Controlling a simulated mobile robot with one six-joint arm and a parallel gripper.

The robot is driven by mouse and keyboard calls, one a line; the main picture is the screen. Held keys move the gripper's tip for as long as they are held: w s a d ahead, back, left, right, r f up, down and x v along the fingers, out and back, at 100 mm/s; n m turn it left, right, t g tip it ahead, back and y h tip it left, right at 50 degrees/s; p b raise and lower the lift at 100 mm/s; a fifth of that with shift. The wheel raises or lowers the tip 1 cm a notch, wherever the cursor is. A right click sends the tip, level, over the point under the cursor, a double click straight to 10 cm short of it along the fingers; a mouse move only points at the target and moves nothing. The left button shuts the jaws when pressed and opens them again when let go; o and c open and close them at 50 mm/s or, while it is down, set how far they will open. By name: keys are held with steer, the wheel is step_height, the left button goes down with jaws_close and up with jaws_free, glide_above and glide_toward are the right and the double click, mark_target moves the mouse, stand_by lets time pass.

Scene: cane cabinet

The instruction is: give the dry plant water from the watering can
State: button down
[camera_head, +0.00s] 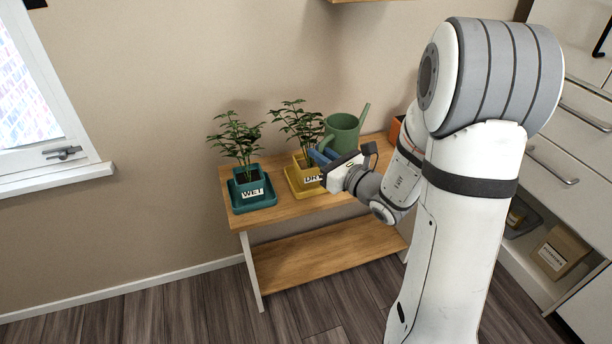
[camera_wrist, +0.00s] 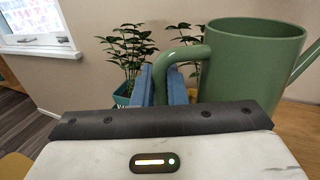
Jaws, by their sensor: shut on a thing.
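The green watering can (camera_head: 343,133) is at the right end of the wooden bench, with its spout pointing up and right. It also shows large in the wrist view (camera_wrist: 250,65), upright, its handle on the left. My gripper (camera_head: 322,157) is shut on the can's handle, blue fingers (camera_wrist: 168,84) on either side of it. I cannot tell whether the can touches the bench. The plant in the yellow pot (camera_head: 304,174) has a label partly hidden by my gripper; it seems to read "DRY". The plant in the teal pot (camera_head: 250,184), labelled "WET", stands to its left.
The wooden bench (camera_head: 285,208) has a lower shelf (camera_head: 320,255), which looks empty. An orange pot (camera_head: 395,129) stands at the bench's right end, partly behind my arm. A drawer cabinet (camera_head: 570,165) is at the right and a window (camera_head: 40,110) at the left.

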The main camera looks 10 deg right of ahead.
steer(key=s+a+f+n+g+y+b, duration=0.2)
steer(key=s+a+f+b, duration=0.4)
steer(key=b, duration=0.5)
steer(key=s+a+f+n+g+y+b, duration=0.2)
steer(key=s+a+f+b, duration=0.3)
steer(key=f+b, duration=0.4)
steer(key=a+y+b, duration=0.1)
steer(key=b, duration=0.2)
steer(key=shift+s+a+f+n+g+b, duration=0.3)
steer(key=shift+s+a+f+g, duration=0.05)
steer(key=shift+a+g, duration=0.05)
steer(key=w+d+r+m+p, duration=0.1)
steer(key=w+r+m+p, duration=0.2)
steer(key=r+p, duration=0.5)
steer(key=m+p, duration=0.1)
steer(key=p, duration=0.6)
steer(key=shift+w+d+r+g, duration=0.2)
steer(key=shift+r+g, duration=0.05)
steer(key=shift+g, duration=0.15)
